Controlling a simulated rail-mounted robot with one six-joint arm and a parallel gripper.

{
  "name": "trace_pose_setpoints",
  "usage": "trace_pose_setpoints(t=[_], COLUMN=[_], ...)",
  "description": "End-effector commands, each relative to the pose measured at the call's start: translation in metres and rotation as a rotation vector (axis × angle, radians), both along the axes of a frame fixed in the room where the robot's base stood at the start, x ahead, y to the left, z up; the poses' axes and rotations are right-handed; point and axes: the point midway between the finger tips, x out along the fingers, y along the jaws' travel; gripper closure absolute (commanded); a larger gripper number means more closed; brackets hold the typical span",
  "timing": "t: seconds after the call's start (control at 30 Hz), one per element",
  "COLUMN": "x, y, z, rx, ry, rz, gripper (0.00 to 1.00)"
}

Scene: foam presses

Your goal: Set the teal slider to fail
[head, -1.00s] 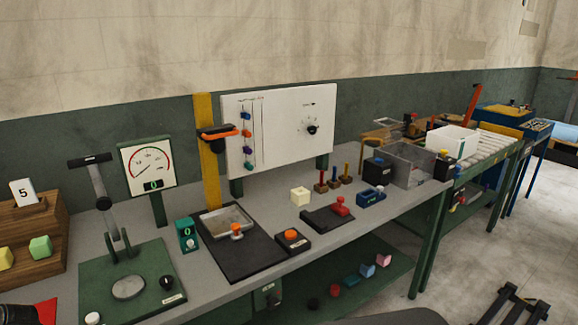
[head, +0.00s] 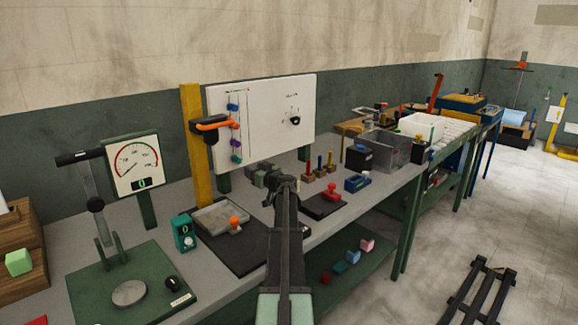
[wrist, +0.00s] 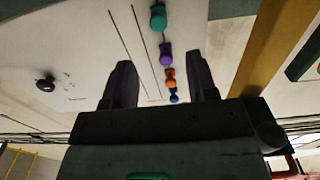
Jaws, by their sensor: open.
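The teal slider (head: 236,159) is the lowest of a column of coloured knobs on the white upright panel (head: 280,90), near its left edge. In the wrist view the panel appears upside down, with the teal slider (wrist: 158,17) at the top. My gripper (head: 262,174) is in front of the panel's lower part, to the right of the teal slider in the head view. Its fingers (wrist: 160,65) are open, with nothing held between them. The teal slider lies beyond the fingertips, apart from them. The panel's lettering is too small to read.
Purple (head: 236,145), orange (head: 235,125) and blue (head: 233,107) knobs sit above the teal one. A black dial (head: 294,121) is at the panel's right. A yellow post (head: 194,140) with an orange-handled device (head: 210,124) stands close left. Wooden-based pegs (head: 320,166) stand right.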

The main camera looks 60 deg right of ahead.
Motion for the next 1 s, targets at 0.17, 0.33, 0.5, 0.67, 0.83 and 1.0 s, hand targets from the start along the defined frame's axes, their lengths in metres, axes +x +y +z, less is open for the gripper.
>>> trace_pose_setpoints(t=[0.17,0.33,0.5,0.67,0.83,1.0], x=[0.011,0.024,0.058,0.093,0.111,0.111], y=[-0.001,-0.007,-0.019,-0.032,-0.037,-0.037], z=[0.0,0.0,0.0,0.0,0.0,0.0], rx=[-0.006,-0.005,-0.005,-0.004,-0.005,-0.005], ry=[-0.005,-0.005,-0.005,-0.004,-0.004,-0.004], rz=[0.014,0.014,0.015,0.014,0.013,0.013], gripper=[0.47,0.47,0.47,0.47,0.47,0.47])
